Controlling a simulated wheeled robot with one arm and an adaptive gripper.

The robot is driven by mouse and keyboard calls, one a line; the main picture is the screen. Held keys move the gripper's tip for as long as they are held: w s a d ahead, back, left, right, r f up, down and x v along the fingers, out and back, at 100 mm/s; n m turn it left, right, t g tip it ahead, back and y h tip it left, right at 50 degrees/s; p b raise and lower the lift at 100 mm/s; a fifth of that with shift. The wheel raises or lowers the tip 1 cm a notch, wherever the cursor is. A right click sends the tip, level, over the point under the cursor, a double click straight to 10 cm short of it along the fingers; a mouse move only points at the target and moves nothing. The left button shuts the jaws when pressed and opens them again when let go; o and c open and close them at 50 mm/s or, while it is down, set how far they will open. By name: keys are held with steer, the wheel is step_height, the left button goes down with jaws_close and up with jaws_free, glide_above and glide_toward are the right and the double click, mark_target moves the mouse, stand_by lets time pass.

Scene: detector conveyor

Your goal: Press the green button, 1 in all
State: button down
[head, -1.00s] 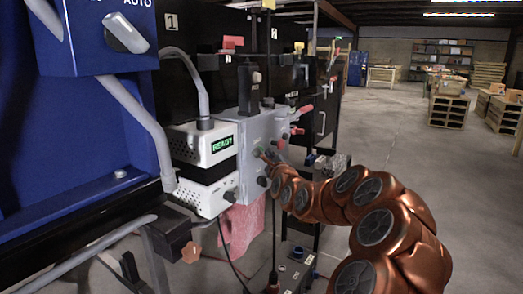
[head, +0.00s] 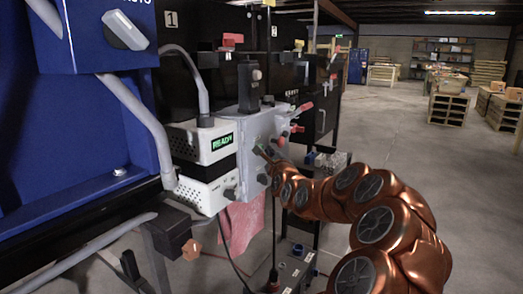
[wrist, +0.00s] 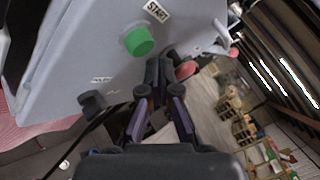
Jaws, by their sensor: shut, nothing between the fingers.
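The green button (wrist: 138,41) is a round green cap on the face of a light grey control box (wrist: 70,50), below a white START label (wrist: 155,11) in the wrist view. The same grey box (head: 245,122) shows in the head view at the end of my arm. My gripper (wrist: 161,72) is shut and empty, with its fingertips close to the box face, below and right of the button. They appear apart from the button, though the depth gap is hard to judge. In the head view, my gripper (head: 264,154) is small and partly hidden by my wrist.
A black knob (wrist: 92,102) sticks out near the button. A white unit (head: 203,145) with a green READY display stands left of the box. Red-handled levers (head: 301,110) are to its right.

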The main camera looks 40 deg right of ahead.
stand_by(0.4)
steer(key=shift+w+a, duration=0.15)
steer(key=shift+w, duration=0.25)
steer(key=shift+w+a+p, duration=0.15)
steer(key=shift+w+p, duration=0.15)
steer(key=shift+w, duration=0.2)
stand_by(1.0)
steer(key=shift+s, duration=0.1)
steer(key=shift+s+d+b, duration=0.25)
steer(key=shift+s+b, duration=0.55)
steer(key=shift+b, duration=0.05)
steer(key=s+b, duration=0.1)
steer(key=s+d+b, duration=0.1)
steer(key=s, duration=0.1)
steer(key=s+b, duration=0.1)
steer(key=shift+s+d+b, duration=0.25)
steer(key=shift+s+b, duration=0.15)
